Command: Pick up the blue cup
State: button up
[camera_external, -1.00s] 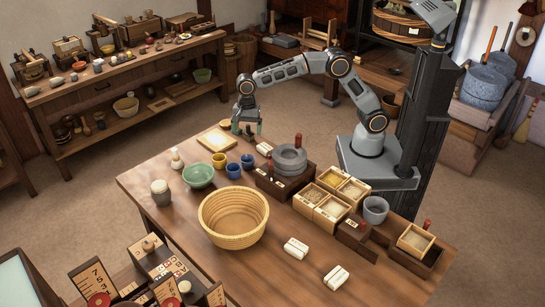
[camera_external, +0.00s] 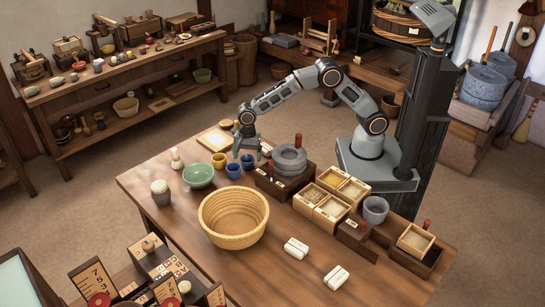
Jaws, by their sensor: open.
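Two small blue cups stand side by side on the wooden table. The left blue cup (camera_external: 233,171) is just right of a yellow cup (camera_external: 218,160). The right blue cup (camera_external: 247,161) is a little farther back, beside the quern's base. My gripper (camera_external: 246,149) points down with its jaws open, above and close to the right blue cup. I cannot tell whether the fingers are around its rim or just above it.
A green bowl (camera_external: 198,176) sits left of the cups, and a large woven basket (camera_external: 233,226) in front. A stone hand quern (camera_external: 289,160) with a red-brown handle stands close to the right. A framed tray (camera_external: 217,138) lies behind.

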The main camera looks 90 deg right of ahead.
jog(key=shift+a+f, duration=0.15)
jog(key=shift+f, duration=0.85)
jog(key=shift+c, duration=0.4)
jog(key=c, duration=0.9)
